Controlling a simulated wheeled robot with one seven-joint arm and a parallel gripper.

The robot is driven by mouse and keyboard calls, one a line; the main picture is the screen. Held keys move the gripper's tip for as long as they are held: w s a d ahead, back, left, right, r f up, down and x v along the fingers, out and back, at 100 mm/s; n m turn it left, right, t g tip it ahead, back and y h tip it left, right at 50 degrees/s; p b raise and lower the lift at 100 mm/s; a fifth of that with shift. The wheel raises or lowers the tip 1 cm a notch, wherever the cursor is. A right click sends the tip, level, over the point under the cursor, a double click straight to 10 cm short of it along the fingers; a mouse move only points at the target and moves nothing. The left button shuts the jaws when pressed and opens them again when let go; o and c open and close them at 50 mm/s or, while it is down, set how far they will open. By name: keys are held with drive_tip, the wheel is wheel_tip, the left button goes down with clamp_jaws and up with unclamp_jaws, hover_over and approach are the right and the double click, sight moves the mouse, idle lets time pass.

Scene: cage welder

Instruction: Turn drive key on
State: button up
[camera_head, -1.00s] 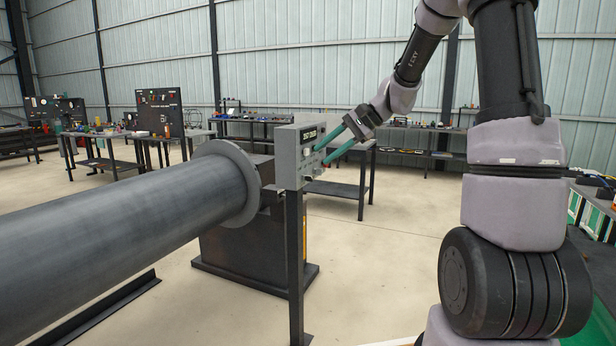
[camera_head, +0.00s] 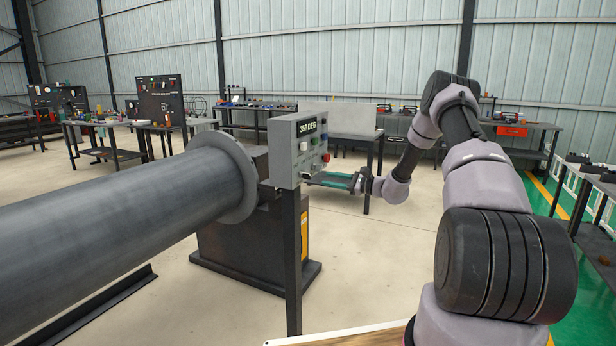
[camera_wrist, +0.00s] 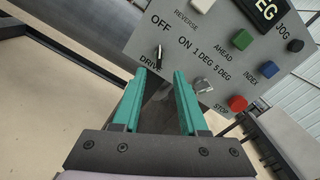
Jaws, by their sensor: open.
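The grey control box (camera_head: 292,152) stands on a post in the head view, its readout showing 357 DEG. In the wrist view its panel (camera_wrist: 225,55) fills the upper right.
A silver selector (camera_wrist: 204,86) is close to the right fingertip. The red stop button (camera_wrist: 237,103), blue index button (camera_wrist: 268,69) and green ahead button (camera_wrist: 240,39) are further right. A large grey pipe (camera_head: 120,205) with a flange lies left of the box.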

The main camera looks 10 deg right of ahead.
sight(308, 176)
drive_tip(key=x, duration=0.9)
drive_tip(key=shift+w+a, duration=0.1)
drive_tip(key=shift+a, duration=0.1)
clamp_jaws()
